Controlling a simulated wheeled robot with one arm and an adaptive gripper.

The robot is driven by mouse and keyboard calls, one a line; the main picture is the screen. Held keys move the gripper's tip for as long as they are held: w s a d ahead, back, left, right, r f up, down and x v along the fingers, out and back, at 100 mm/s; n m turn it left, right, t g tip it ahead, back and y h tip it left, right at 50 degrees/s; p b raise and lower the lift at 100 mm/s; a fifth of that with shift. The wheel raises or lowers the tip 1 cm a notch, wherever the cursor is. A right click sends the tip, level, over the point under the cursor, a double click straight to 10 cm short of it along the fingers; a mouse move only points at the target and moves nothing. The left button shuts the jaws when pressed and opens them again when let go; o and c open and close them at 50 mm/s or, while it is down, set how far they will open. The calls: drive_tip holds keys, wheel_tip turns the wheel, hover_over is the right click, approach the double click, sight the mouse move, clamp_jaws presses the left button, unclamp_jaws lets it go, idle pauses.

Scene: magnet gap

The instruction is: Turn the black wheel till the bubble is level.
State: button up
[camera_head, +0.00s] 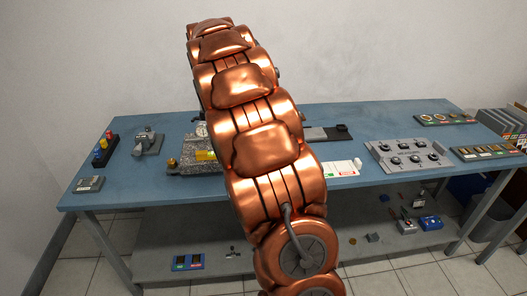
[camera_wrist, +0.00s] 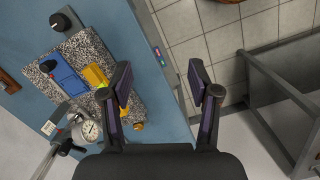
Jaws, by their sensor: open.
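In the wrist view, a black round knob (camera_wrist: 62,20), possibly the black wheel, sits on the blue table at upper left. A speckled granite plate (camera_wrist: 122,72) carries a yellow piece (camera_wrist: 95,75), a blue block and a dial gauge. A small green spot (camera_wrist: 102,94) shows by the yellow piece; I cannot make out a bubble's position. My gripper (camera_wrist: 160,82) is open and empty; its left finger overlaps the plate in the picture and its right finger is over the floor. In the head view, my copper arm partly hides the granite plate (camera_head: 190,168) and hides the gripper.
The blue table (camera_head: 110,185) also holds a grey fixture (camera_head: 148,142), a dark box with coloured knobs (camera_head: 103,150) and a knobbed grey panel (camera_head: 408,155) on the right. A lower shelf (camera_head: 350,222) holds small parts. Tiled floor lies in front.

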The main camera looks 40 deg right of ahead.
drive_tip(key=w+d+f+n, duration=0.2)
drive_tip(key=d+f, duration=0.1)
drive_tip(key=d, duration=0.3)
drive_tip(key=w+d+f+n+p, duration=0.1)
drive_tip(key=w+d+f+n, duration=0.1)
drive_tip(key=d, duration=0.5)
drive_tip(key=w+d+f+n+t, duration=0.1)
drive_tip(key=w+d+f+n, duration=0.2)
drive_tip(key=d, duration=0.4)
drive_tip(key=shift+w+f+y, duration=0.4)
drive_tip(key=shift+w+f, duration=0.1)
drive_tip(key=shift+d+f+p, duration=0.1)
drive_tip(key=shift+f+p, duration=0.15)
drive_tip(key=shift+p, duration=0.1)
drive_tip(key=shift+f+p, duration=1.15)
drive_tip(key=shift+f, duration=2.55)
drive_tip(key=c, duration=1.2)
